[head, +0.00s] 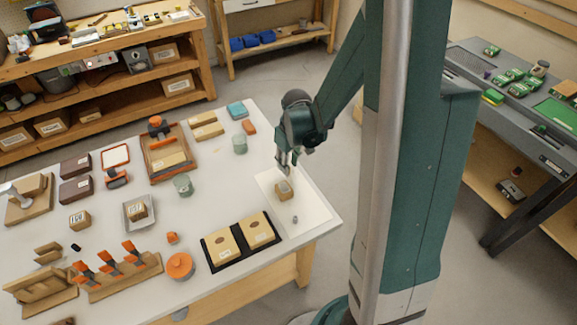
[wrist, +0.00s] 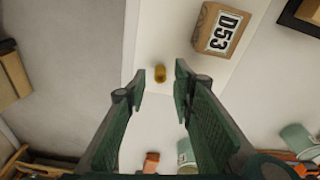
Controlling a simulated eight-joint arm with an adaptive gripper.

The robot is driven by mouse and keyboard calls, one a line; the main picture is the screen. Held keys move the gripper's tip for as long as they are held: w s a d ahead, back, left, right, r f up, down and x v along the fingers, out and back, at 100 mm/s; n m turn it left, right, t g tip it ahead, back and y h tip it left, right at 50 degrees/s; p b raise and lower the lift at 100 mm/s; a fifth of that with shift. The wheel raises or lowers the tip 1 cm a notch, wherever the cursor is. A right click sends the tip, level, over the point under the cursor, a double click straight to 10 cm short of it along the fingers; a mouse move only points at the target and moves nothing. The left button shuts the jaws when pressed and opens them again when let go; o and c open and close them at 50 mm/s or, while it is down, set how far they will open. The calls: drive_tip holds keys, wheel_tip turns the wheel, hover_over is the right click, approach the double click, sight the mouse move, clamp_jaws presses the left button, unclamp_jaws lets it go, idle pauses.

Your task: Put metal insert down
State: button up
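A small brass-coloured cylinder, the metal insert (wrist: 160,74), stands on the white mat (wrist: 185,15) in the wrist view. It lies between my open fingertips (wrist: 160,82), with a clear gap on both sides. In the head view my gripper (head: 284,166) points down over the far part of the mat (head: 310,207), just behind a brown box. The brass insert cannot be made out there. A small grey piece (head: 295,219) lies on the near part of the mat; I cannot tell if it is the same thing.
The brown box marked D53 (wrist: 221,31) is close beside my gripper; it also shows in the head view (head: 284,190). A black tray with two tan boxes (head: 211,257) lies near the mat.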

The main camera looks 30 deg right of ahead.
wheel_tip(320, 180, up, 10)
drive_tip(key=s+p, duration=0.1)
drive_tip(key=shift+f+p, duration=0.15)
drive_tip(key=shift+p, duration=0.25)
drive_tip(key=shift+d, duration=0.1)
drive_tip(key=shift+s, duration=0.1)
idle(0.6)
drive_tip(key=s+a+r+m+t, duration=0.1)
drive_tip(key=s+a+r+t, duration=0.2)
drive_tip(key=s+a+r, duration=0.4)
drive_tip(key=s+a+r+m+t, duration=0.1)
drive_tip(key=s+a+r+t, duration=0.1)
drive_tip(key=s+a+r, duration=0.4)
drive_tip(key=shift+s+a+r+t, duration=0.4)
drive_tip(key=shift+s+r, duration=1.85)
drive_tip(key=shift+r, duration=0.65)
